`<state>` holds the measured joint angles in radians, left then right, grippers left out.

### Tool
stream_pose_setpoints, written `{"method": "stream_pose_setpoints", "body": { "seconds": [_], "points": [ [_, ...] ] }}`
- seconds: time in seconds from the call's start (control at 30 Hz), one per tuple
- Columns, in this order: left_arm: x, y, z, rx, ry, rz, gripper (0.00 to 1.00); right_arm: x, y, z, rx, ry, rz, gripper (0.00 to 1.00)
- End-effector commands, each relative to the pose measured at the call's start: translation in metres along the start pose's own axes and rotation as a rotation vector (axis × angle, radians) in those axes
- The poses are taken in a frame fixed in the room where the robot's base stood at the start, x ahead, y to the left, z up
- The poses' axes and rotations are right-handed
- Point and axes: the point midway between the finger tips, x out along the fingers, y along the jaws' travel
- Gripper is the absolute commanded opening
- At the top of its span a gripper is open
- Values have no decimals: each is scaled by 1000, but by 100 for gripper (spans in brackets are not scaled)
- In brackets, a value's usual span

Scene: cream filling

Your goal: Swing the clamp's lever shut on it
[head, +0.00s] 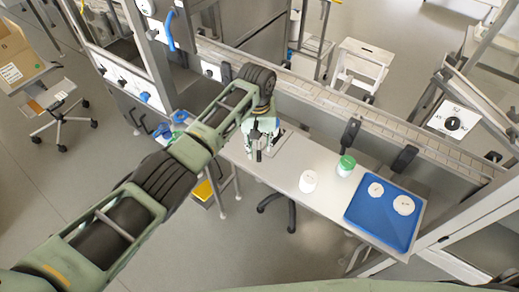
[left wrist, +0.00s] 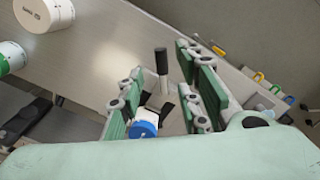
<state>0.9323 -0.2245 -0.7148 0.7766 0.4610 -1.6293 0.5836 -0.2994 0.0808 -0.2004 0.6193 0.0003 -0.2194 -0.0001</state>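My left gripper (head: 260,138) hangs over the left end of the white worktable. In the left wrist view its two green-padded fingers (left wrist: 163,84) are apart, with nothing gripped. The clamp's lever (left wrist: 161,61), with a black handle, shows between the fingers and beyond them, apparently standing up. A small white item with a blue cap (left wrist: 145,125) sits between the fingers, by dark parts that look like the clamp's jaws (left wrist: 167,108). The fingers hide much of the clamp, and I cannot tell whether they touch it. My right gripper is not in view.
The worktable (head: 288,163) also bears a white jar (head: 308,181), a green-lidded jar (head: 346,163) and a blue tray (head: 385,231) with white containers at its right end. A conveyor rail (head: 350,115) runs behind.

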Motion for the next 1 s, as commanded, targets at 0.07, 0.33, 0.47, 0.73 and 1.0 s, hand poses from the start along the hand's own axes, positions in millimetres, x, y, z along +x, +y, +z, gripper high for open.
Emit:
{"method": "stream_pose_setpoints", "body": {
  "seconds": [0.07, 0.33, 0.47, 0.73, 1.0],
  "points": [
    [-20, 0, -1, 1, 5, 2, 32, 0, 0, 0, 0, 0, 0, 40],
    [-67, 0, -1, -1, 4, 0, 32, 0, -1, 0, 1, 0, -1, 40],
    [-77, 0, -1, 0, 3, -1, 32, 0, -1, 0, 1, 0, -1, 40],
    [-79, 0, -1, 0, 2, 0, 32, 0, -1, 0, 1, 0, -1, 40],
    [-78, 0, 0, 0, 2, 0, 32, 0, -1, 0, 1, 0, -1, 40]
  ]
}}
